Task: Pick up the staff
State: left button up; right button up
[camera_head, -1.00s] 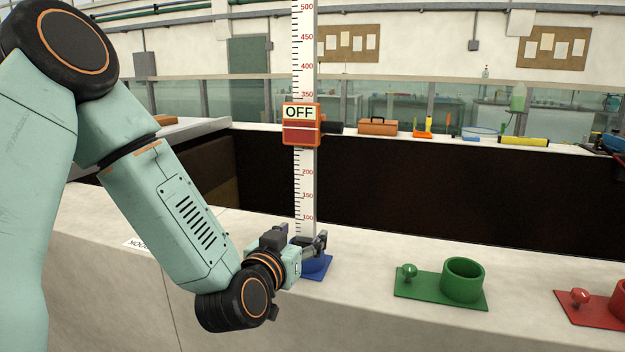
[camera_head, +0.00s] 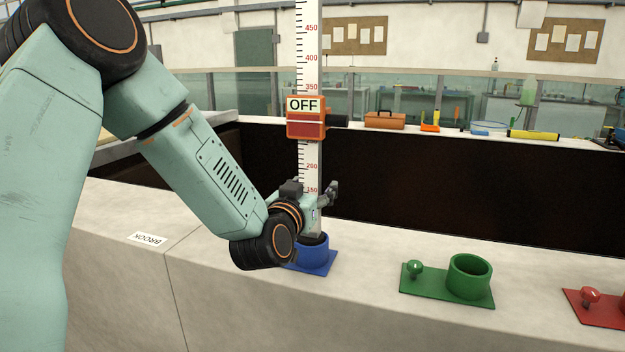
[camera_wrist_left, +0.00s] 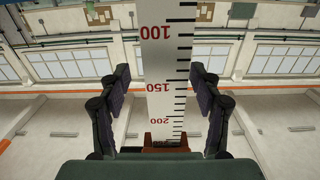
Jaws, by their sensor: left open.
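The staff (camera_head: 309,160) is a tall white strip with black marks and red numbers. It stands upright with its foot in a blue holder (camera_head: 318,262); its top is out of view. An orange box marked OFF (camera_head: 306,127) sits on it higher up. My left gripper (camera_head: 318,196) is open at the lower part of the staff, below the box and above the holder. In the left wrist view the staff (camera_wrist_left: 165,60) passes between the two spread fingers, with a gap on each side. My right gripper is not in view.
A green holder (camera_head: 470,279) and a red holder (camera_head: 597,308) stand to the right on the pale ledge (camera_head: 385,255). Behind is a dark trough (camera_head: 440,190). A toolbox (camera_head: 385,120) and a yellow tube (camera_head: 533,134) lie on its far rim. A BROOK label (camera_head: 147,239) lies at left.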

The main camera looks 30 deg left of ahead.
pick_arm(q)
jog(key=shift+w+a+f, duration=0.2)
jog(key=shift+a+f, duration=0.05)
jog(key=shift+a, duration=0.25)
jog(key=shift+c, duration=0.5)
jog(key=shift+w+a+f, duration=0.1)
jog(key=shift+c, duration=0.8)
jog(key=shift+s+d+r, duration=0.2)
jog(key=shift+d+r, duration=0.05)
jog(key=shift+d, duration=0.2)
jog(key=c, duration=0.4)
jog(key=shift+a+f, duration=0.1)
jog(key=shift+a, duration=0.15)
jog(key=c, duration=0.5)
jog(key=shift+d, duration=0.15)
grip_shut()
